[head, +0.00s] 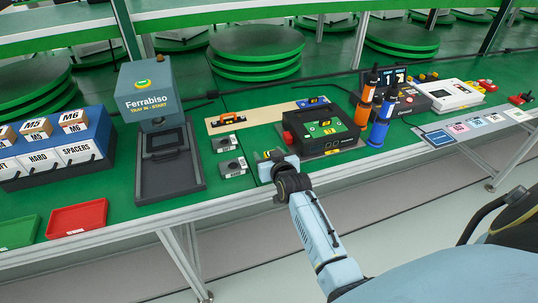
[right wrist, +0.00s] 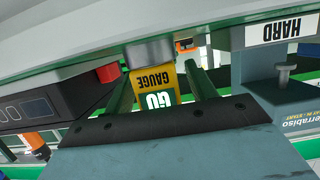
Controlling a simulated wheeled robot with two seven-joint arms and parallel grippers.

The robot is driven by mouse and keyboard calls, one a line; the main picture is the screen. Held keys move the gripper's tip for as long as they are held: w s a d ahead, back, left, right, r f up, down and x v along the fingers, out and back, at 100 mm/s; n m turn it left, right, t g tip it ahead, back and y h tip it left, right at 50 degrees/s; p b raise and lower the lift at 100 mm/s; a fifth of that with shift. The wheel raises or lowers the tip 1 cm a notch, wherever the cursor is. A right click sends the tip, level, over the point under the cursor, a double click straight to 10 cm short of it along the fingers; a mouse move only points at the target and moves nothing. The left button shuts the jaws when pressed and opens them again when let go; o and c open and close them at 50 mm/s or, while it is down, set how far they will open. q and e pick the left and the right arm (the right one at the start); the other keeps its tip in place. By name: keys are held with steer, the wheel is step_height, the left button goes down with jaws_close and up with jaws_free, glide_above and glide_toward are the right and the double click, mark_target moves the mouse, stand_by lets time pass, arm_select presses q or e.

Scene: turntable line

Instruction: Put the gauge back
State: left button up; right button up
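The gauge (right wrist: 155,82), with a yellow band reading GAUGE and a green band reading GO, shows upside down in the right wrist view, with a grey cylinder at its far end. In the head view my right gripper (head: 272,162) is at the bench's front edge, between the HARD block and the black tester. The gauge is hard to make out there. My left gripper is not in view.
The black tester (head: 328,143) stands right of my gripper, with orange (head: 364,104) and blue (head: 382,122) tools beside it. The HARD block (head: 233,167) is close on the left. A wooden holder (head: 245,121) lies behind, and a dark tray (head: 168,178) stands farther left.

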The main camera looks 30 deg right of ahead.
steer(key=shift+r, duration=0.15)
steer(key=shift+s+r, duration=0.1)
steer(key=shift+s, duration=0.15)
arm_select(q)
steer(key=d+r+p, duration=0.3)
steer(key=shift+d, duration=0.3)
arm_select(e)
steer(key=v, duration=1.1)
steer(key=shift+s+a, duration=0.2)
steer(key=shift+s, duration=0.05)
